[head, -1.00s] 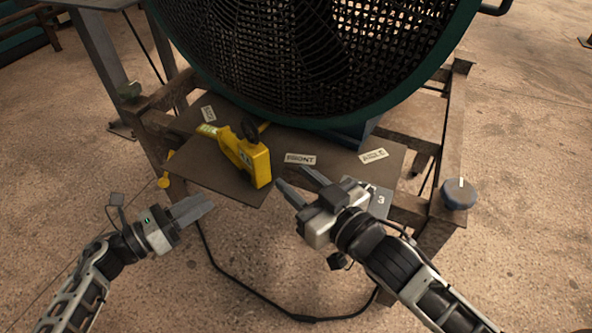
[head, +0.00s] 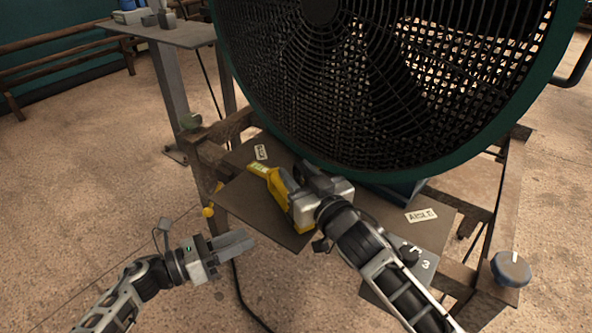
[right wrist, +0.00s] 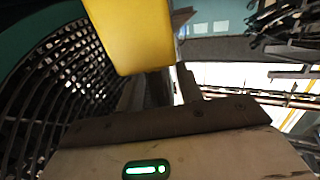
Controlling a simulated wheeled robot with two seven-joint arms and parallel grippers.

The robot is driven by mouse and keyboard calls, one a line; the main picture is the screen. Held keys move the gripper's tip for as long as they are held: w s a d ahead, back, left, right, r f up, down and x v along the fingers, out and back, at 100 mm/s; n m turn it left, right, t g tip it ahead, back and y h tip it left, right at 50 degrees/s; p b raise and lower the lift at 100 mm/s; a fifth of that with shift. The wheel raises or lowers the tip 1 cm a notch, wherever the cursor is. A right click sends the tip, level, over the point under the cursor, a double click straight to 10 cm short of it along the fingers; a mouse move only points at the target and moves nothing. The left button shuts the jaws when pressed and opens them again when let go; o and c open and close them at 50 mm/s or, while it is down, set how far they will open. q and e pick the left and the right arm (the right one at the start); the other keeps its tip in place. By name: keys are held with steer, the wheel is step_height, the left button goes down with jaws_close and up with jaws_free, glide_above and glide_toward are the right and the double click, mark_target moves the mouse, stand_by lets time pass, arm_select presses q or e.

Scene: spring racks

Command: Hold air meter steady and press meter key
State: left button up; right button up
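The yellow air meter (head: 272,182) stands on the brown board (head: 236,200) in front of the big fan, and its lower right part is covered by my right gripper. My right gripper (head: 303,174) is at the meter's right side. In the right wrist view the meter is a large yellow block (right wrist: 130,35) right by the fingers (right wrist: 170,85); whether they grip it cannot be told. My left gripper (head: 248,241) is empty, its fingers together, in front of the board and below the meter in the picture. The meter key cannot be made out.
The green-rimmed fan (head: 380,90) rises close behind the meter. An AISLE label (head: 421,215) lies on the right of the fan's base. A blue-grey knob (head: 511,268) sits at the right frame corner. A side table (head: 165,35) stands at back left. Floor at left is open.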

steer(key=shift+w+a, duration=0.35)
steer(key=shift+w, duration=0.15)
jaws_close()
stand_by(2.3)
arm_select(q)
jaws_close()
stand_by(0.6)
stand_by(1.0)
